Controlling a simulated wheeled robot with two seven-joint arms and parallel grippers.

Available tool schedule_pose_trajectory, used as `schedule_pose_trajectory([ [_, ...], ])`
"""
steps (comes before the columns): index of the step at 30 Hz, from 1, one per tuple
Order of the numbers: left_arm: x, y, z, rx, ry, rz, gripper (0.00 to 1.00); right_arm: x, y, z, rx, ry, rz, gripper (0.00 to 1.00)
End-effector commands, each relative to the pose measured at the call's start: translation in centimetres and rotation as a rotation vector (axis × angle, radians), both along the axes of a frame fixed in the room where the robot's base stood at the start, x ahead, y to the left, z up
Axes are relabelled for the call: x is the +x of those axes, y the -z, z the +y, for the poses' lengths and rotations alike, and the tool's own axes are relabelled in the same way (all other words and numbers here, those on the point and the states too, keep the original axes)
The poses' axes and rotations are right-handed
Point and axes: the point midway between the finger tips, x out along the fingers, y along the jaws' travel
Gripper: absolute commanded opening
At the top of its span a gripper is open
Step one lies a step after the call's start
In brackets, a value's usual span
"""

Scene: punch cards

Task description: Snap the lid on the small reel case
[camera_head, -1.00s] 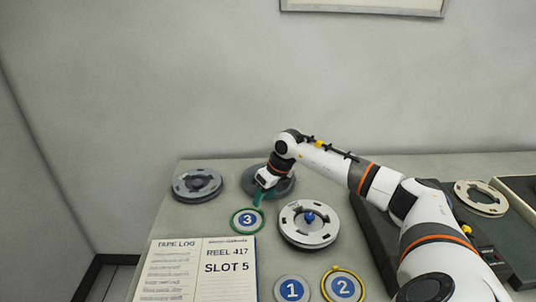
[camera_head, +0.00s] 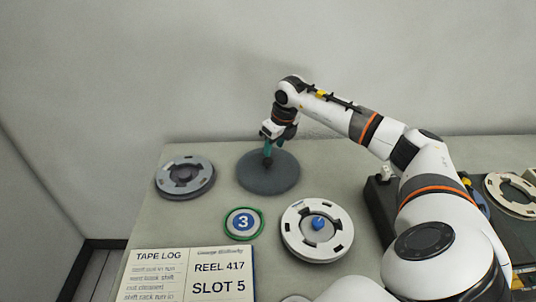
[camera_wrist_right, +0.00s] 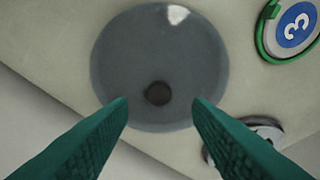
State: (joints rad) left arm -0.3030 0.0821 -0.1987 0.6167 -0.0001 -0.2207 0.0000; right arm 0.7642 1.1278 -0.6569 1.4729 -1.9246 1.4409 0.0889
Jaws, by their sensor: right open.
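A dark grey round lid (camera_head: 285,176) with a small dark knob lies at the back of the table. It also shows in the wrist view (camera_wrist_right: 190,60), with its knob (camera_wrist_right: 158,93) near the middle. I cannot tell whether a case is under it. My right gripper (camera_head: 270,154) points down over the lid. In the wrist view its green fingers (camera_wrist_right: 160,110) are apart, one on each side of the knob, and hold nothing. I cannot tell whether they touch the lid. My left gripper is not in view.
A grey reel (camera_head: 172,188) lies left of the lid. A white reel with a blue hub (camera_head: 291,232) lies in front, near a green-ringed disc marked 3 (camera_head: 231,223). An open tape log (camera_head: 180,282) lies front left. Dark equipment (camera_head: 376,203) and a cream reel (camera_head: 501,201) are at right.

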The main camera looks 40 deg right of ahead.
Motion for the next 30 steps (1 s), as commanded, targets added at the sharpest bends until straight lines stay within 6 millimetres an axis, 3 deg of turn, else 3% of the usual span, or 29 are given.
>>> schedule_pose_trajectory([
  [3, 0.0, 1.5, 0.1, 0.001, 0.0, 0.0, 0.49, 0.4, 2.0, 0.1, 0.002, 0.0, 0.0, 0.45],
  [15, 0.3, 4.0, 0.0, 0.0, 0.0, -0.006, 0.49, 1.5, 6.0, 0.2, 0.001, 0.0, 0.0, 0.45],
  [30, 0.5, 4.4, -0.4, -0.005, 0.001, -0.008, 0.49, 1.8, 6.9, 0.2, 0.001, 0.0, -0.001, 0.45],
])
